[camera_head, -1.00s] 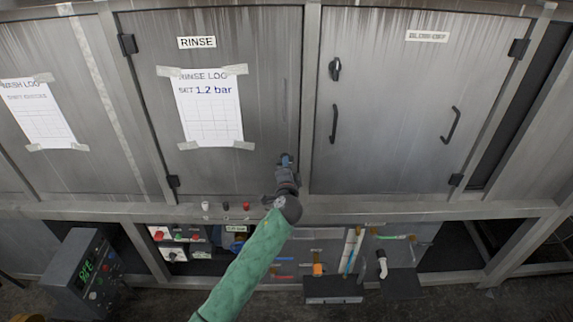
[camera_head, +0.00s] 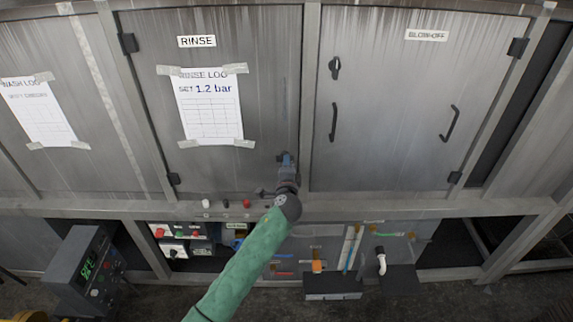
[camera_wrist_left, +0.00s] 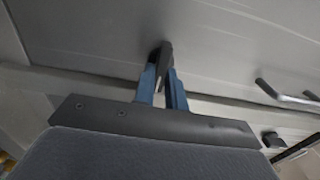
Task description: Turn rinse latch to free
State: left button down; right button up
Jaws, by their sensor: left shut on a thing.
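The rinse door (camera_head: 250,60) is a closed grey panel under a RINSE label. My left gripper (camera_head: 287,158) is at this door's lower right edge. In the left wrist view its blue fingers (camera_wrist_left: 163,82) are shut on the small dark rinse latch (camera_wrist_left: 164,54), which stands out from the grey panel. In the head view the gripper covers the latch, so its turn angle cannot be read there. My right gripper is not in view.
The blow-off door (camera_head: 400,100) to the right has a dark latch (camera_head: 335,67) and two handles. A taped log sheet (camera_head: 210,110) hangs on the rinse door. Small knobs (camera_head: 246,204) line the ledge below. A control box (camera_head: 85,272) stands lower left.

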pick_arm(q)
jog(key=c, duration=1.4)
grip_release()
jog(key=shift+c, duration=0.2)
